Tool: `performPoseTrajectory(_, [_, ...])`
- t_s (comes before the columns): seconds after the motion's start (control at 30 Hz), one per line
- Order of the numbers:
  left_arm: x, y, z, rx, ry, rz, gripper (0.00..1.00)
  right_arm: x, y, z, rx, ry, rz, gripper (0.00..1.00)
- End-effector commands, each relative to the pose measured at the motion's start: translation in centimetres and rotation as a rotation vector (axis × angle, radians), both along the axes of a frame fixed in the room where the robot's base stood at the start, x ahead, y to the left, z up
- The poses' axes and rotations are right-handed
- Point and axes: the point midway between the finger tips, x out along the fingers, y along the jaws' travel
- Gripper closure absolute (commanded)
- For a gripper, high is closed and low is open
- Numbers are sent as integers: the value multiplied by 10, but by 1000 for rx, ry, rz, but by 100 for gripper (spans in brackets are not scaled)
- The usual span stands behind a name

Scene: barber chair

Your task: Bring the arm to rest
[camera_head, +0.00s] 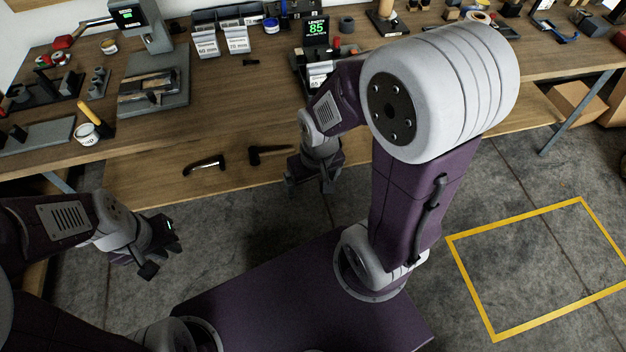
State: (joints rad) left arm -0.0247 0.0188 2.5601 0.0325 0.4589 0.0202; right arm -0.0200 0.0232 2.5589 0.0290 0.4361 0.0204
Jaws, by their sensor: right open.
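My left gripper (160,258) is at the lower left, over the grey floor in front of the workbench, pointing to the right. I see nothing held in it, but the gap between its fingers is unclear. My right gripper (311,186) hangs down at the middle of the view, by the front edge of the lower shelf. Its fingers are apart and it holds nothing that I can see. My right arm stands bent up on the right of my base. Its large upper joint hides part of the bench.
The wooden workbench (225,95) carries tools, a scale-like stand (142,25) and a green display (317,28). Two dark handled parts, one (205,164) left of another (268,153), lie on the lower shelf (140,190). A yellow floor outline (540,212) encloses bare floor at right.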

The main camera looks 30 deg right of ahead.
Motion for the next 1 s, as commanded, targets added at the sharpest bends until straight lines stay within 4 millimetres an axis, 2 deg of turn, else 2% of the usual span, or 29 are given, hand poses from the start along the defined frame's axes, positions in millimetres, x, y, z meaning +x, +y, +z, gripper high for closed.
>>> performPoseTrajectory(0.07, [0,0,0,0,0,0,81,-6,2,1,3,21,6,6])
performPoseTrajectory(0.27, [0,0,1,0,0,0,81,-6,2,1,2,21,4,6])
performPoseTrajectory(0.33, [0,0,8,0,0,0,81,-6,2,9,2,21,4,6])
performPoseTrajectory(0.6, [0,0,93,0,-1,0,81,-6,2,93,2,20,3,6])
performPoseTrajectory(1.0, [0,0,86,0,0,0,81,-6,2,87,2,20,3,6])
